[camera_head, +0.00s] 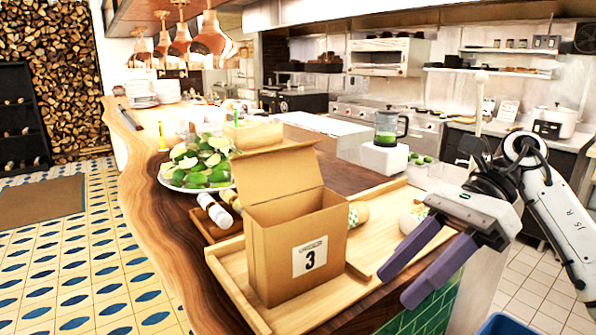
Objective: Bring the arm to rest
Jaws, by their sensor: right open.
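My right gripper (425,272) is in the camera_head view at the right, above the right part of a wooden tray. Its two purple fingers are spread apart with nothing between them. My right arm (553,205) comes in from the right edge. An open cardboard box (268,255) with a label reading 3 stands upright on the wooden tray (232,283), to the left of the gripper and apart from it. Its lid is raised, and its inside is mostly hidden. My left gripper is not in view.
A plate of limes and leaves (203,163) stands behind the box, with white bottles (214,210) beside it. A blender (386,140) stands further back. Copper lamps (209,38) hang over the counter. A blue bin (505,324) shows at the bottom right.

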